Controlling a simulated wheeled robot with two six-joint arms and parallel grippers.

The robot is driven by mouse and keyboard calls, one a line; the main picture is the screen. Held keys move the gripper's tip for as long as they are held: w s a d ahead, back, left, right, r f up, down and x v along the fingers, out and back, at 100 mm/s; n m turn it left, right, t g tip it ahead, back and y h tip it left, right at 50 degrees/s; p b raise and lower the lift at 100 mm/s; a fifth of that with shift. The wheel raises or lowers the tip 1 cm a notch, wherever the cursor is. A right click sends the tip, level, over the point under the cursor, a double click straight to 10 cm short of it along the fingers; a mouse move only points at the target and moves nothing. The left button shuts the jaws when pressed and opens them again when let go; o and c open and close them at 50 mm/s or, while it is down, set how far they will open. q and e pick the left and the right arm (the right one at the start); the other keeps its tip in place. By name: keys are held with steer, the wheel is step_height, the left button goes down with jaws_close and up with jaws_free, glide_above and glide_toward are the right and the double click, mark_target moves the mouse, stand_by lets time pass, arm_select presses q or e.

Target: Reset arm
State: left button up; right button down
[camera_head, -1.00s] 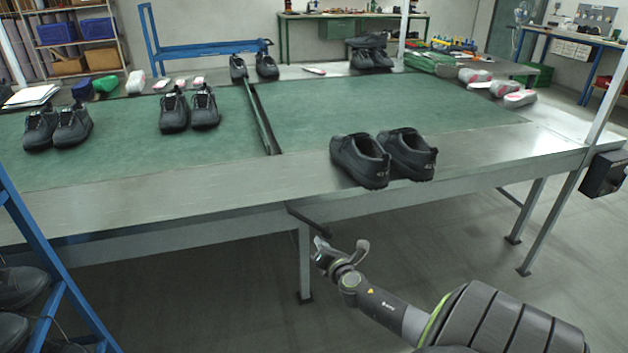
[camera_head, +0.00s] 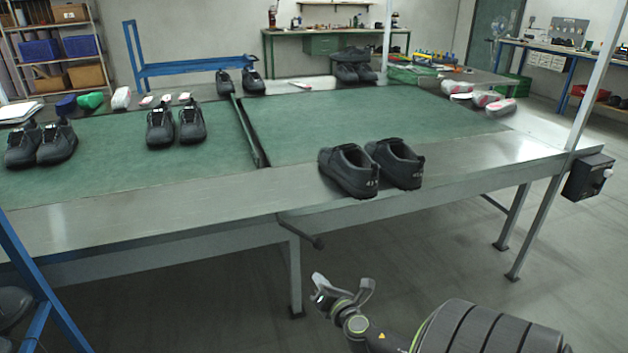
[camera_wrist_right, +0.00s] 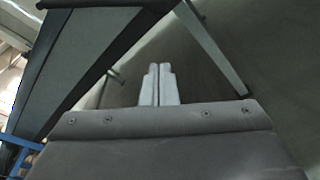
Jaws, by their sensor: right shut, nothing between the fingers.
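My right gripper (camera_head: 322,286) is in front of the workbench, lower than its top, at the bottom middle of the head view. In the right wrist view its two pale fingers (camera_wrist_right: 160,84) lie side by side, shut, with nothing between them. Beyond them are the floor and the underside of the bench. My left gripper is not in view.
The workbench (camera_head: 110,222) has a green mat (camera_head: 340,122). A pair of black shoes (camera_head: 370,168) stands at its near edge. More black shoes (camera_head: 176,122) stand on the left. A blue rack (camera_head: 38,285) is at the lower left. Floor before the bench is clear.

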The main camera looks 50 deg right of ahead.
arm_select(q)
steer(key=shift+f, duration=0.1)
arm_select(e)
steer(key=shift+s+a+r, duration=0.1)
steer(key=shift+s+a, duration=0.1)
steer(key=shift+s, duration=0.25)
